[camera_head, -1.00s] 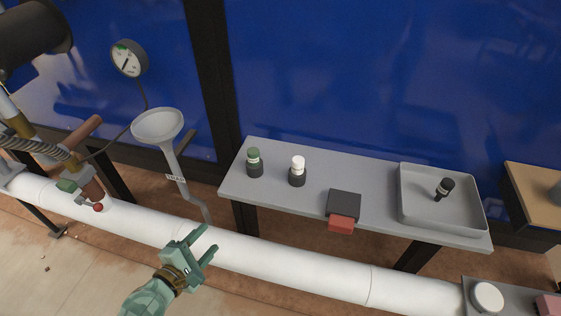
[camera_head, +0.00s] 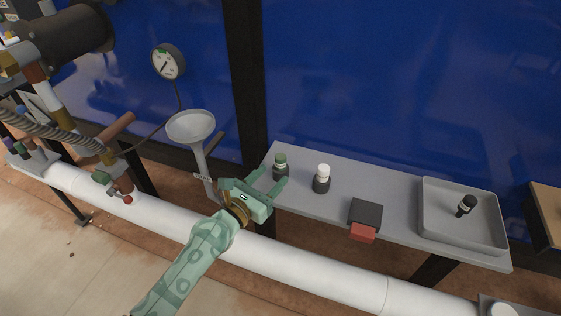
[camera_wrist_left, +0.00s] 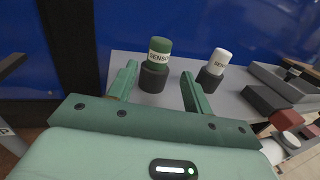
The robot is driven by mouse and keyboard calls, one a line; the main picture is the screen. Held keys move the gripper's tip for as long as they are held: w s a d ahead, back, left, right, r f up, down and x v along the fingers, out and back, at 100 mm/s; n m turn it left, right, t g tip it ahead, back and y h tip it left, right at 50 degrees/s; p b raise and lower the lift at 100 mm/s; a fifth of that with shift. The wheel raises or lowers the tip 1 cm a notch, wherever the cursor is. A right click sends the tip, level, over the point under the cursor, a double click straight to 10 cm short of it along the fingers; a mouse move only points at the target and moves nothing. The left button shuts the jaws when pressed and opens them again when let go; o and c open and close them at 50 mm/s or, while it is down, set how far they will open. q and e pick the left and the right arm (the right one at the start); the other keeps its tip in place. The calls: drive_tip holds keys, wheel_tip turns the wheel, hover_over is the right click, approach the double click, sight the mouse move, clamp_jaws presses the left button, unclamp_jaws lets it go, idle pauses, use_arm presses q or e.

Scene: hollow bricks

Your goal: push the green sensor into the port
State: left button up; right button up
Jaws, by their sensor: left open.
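The green sensor (camera_head: 280,161) stands upright at the left end of a grey bench. It has a green top with a white label band and a dark lower part, and it also shows in the left wrist view (camera_wrist_left: 160,50). My left gripper (camera_head: 272,178) is open, with its fingers pointing at the green sensor. In the left wrist view the open fingers (camera_wrist_left: 158,74) frame the sensor's dark lower part from the near side, and it is not gripped. I cannot make out which part is the port. My right gripper is not in view.
A white sensor (camera_head: 322,177) stands just right of the green one. Farther right are a dark block with a red part (camera_head: 365,214) and a grey tray (camera_head: 440,222) holding a black sensor (camera_head: 466,205). A funnel (camera_head: 191,127) stands left; a white pipe (camera_head: 300,268) runs in front.

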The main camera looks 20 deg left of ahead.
sight(277, 167)
use_arm(q)
drive_tip(key=x, duration=0.5)
drive_tip(key=shift+w+a+r, duration=0.1)
drive_tip(key=shift+w, duration=0.3)
drive_tip(key=c, duration=1)
